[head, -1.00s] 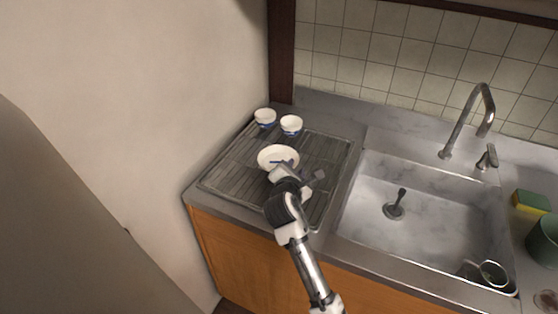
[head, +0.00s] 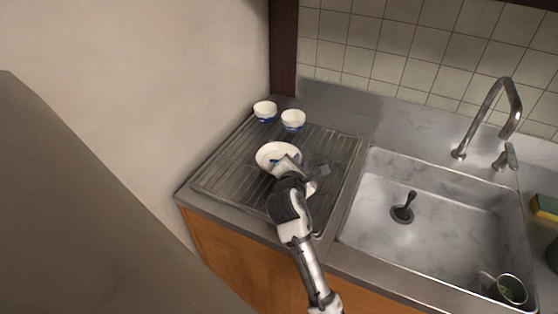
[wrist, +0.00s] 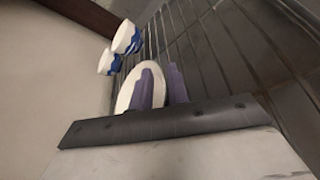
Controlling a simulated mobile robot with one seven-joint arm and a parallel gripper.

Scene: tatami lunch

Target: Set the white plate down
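The white plate (head: 268,151) shows in the head view over the ribbed metal draining board, short of two small bowls. My gripper (head: 279,161) is at the plate's near right part, with one finger over its inner face. In the wrist view the plate (wrist: 127,94) stands behind and left of the left finger, its right edge reaching the narrow gap between my fingers (wrist: 164,86). The fingers look closed on its rim. Whether its underside touches the board is hidden.
Two white-and-blue bowls (head: 264,109) (head: 293,118) stand at the board's back. The draining board (head: 228,172) has bare room left of the plate. The sink (head: 440,220) lies to the right, with a faucet (head: 511,95) behind. A wall borders the left.

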